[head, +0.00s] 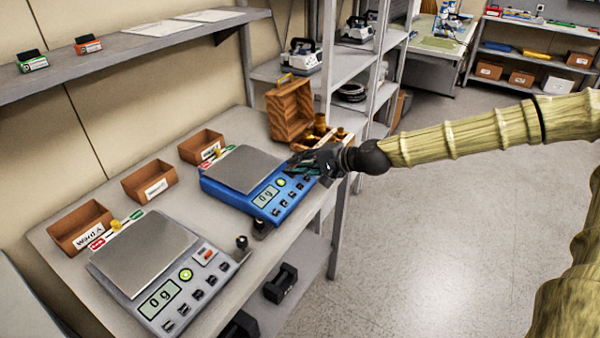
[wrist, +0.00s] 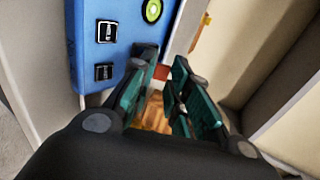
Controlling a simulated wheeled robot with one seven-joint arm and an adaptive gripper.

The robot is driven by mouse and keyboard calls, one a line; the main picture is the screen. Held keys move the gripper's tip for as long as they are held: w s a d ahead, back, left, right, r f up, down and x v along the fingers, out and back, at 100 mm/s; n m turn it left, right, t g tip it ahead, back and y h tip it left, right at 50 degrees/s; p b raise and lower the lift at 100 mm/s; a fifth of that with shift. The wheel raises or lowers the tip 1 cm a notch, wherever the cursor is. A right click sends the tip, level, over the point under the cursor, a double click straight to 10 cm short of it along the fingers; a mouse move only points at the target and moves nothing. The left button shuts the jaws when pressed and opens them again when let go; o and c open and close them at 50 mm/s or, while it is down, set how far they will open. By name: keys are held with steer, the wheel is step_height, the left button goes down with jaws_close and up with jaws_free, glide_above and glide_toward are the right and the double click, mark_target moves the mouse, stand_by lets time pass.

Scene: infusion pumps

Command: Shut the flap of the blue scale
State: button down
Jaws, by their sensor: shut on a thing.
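The blue scale (head: 262,196) stands on the bench, with a bare metal plate and a display reading 0 g. Its blue front with buttons fills the upper left of the wrist view (wrist: 118,22). My gripper (head: 300,163) is at the scale's right side, low beside its body. In the wrist view my gripper's two green-padded fingers (wrist: 166,95) point away, with a narrow gap between them. What they are shut on is hard to make out. I cannot pick out the flap; that side of the scale is largely hidden by my gripper.
A grey scale (head: 150,250) stands at the front left. Small wooden bins (head: 149,182) line the back. A wooden box (head: 290,112) and brass weights (head: 322,130) are just behind my gripper. Open floor (head: 440,240) lies right.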

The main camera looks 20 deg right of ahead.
steer(key=shift+s+d+f+t+y+b, duration=0.15)
steer(key=shift+f+t+y+b, duration=0.4)
steer(key=shift+b, duration=2.3)
steer(key=shift+s+f+b, duration=0.1)
steer(key=shift+f+b, duration=0.2)
steer(key=shift+b, duration=0.25)
steer(key=shift+r+t+b, duration=0.1)
steer(key=shift+t+b, duration=0.35)
steer(key=shift+b, duration=1.2)
steer(key=c, duration=1.4)
jaws_free()
steer(key=shift+r, duration=0.1)
steer(key=shift+d+y, duration=0.1)
steer(key=shift+y, duration=0.15)
steer(key=shift+r+p, duration=0.35)
steer(key=shift+p, duration=0.1)
steer(key=shift+r+p, duration=0.1)
steer(key=shift+p, duration=0.25)
